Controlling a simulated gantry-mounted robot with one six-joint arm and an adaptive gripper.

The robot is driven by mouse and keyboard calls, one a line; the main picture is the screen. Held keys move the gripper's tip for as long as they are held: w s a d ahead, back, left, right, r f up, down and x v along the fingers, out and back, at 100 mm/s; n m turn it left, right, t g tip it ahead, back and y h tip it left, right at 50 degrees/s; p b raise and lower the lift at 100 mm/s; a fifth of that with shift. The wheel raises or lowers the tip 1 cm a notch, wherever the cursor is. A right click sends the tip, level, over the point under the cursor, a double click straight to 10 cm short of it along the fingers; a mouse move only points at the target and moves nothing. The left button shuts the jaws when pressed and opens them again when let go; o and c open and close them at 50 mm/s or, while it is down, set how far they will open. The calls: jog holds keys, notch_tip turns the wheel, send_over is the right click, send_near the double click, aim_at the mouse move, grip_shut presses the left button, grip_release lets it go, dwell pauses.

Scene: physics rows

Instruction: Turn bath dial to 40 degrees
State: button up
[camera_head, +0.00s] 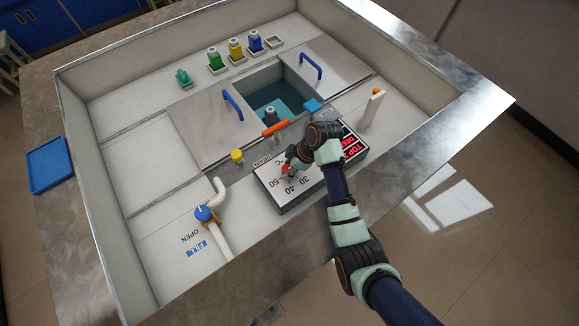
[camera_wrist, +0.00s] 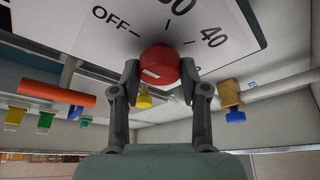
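The bath dial is a red knob (camera_wrist: 160,65) on a white scale panel (camera_wrist: 80,38). In the wrist view it sits between the two fingers of my gripper (camera_wrist: 160,78), which appear to touch it on both sides. A short white mark shows on the knob's face, toward its lower left; which number it indicates I cannot tell. OFF is printed left of the knob and 40 to its right; another number is cut off at the top. In the head view the panel (camera_head: 267,172) shows 50, 40 and 30, and my gripper (camera_head: 287,170) reaches the red knob there, partly hidden.
A red-lettered display (camera_head: 352,147) is on the panel's right. An orange handle (camera_head: 275,128) and a yellow knob (camera_head: 237,155) stand close behind. A blue-capped fill valve (camera_head: 204,213) is at left. Water basin (camera_head: 283,84) and colored bottles (camera_head: 235,49) lie farther back.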

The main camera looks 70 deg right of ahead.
jog(key=shift+c, duration=0.8)
jog(key=shift+r, duration=0.1)
